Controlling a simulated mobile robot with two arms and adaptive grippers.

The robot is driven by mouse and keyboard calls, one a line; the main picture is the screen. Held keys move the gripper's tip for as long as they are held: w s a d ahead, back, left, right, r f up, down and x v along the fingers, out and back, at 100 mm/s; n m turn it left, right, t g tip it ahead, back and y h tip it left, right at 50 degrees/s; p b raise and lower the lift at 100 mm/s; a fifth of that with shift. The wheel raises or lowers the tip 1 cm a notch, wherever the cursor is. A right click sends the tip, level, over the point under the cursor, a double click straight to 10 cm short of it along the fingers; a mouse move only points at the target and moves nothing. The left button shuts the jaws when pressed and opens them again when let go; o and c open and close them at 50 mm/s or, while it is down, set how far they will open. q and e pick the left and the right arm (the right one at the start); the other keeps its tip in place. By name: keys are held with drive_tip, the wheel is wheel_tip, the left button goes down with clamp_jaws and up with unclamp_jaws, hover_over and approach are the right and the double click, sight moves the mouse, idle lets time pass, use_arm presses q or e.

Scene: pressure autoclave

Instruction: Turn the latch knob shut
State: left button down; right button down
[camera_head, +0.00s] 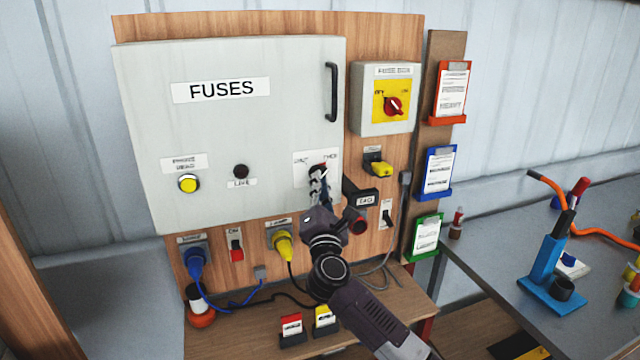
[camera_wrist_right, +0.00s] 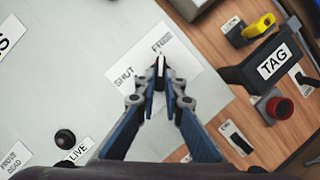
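The latch knob (camera_head: 318,168) is a small dark knob at the lower right of the grey fuse cabinet door (camera_head: 250,120), on a white plate marked SHUT and FREE. In the right wrist view the knob (camera_wrist_right: 161,63) is mostly hidden by the fingertips, and its visible tip points nearer to FREE. My right gripper (camera_head: 318,180) reaches the knob from below and in front. In the wrist view its fingertips (camera_wrist_right: 161,78) are close together with the knob between them. My left gripper is not in view.
A black TAG holder (camera_head: 362,194) and a red button (camera_head: 357,222) stick out just right of my gripper. A yellow plug (camera_head: 283,245) is below. The fuse box (camera_head: 385,98) with a red switch is at upper right. A black door handle (camera_head: 331,92) is above.

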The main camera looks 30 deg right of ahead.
drive_tip(key=shift+f+n, duration=0.1)
drive_tip(key=shift+n, duration=0.2)
drive_tip(key=n+t+y, duration=0.1)
drive_tip(key=n+y, duration=0.2)
drive_tip(key=n, duration=0.5)
drive_tip(key=d+n+t+y, duration=0.1)
drive_tip(key=n+y, duration=0.3)
drive_tip(key=n, duration=0.4)
drive_tip(key=n+y, duration=0.4)
drive_tip(key=n, duration=0.4)
drive_tip(key=shift+s+d+n+t, duration=0.2)
drive_tip(key=shift+n+t, duration=0.1)
drive_tip(key=shift+t, duration=0.1)
drive_tip(key=shift+y, duration=0.3)
drive_tip(key=c, duration=2)
unclamp_jaws()
drive_tip(key=shift+c, duration=0.2)
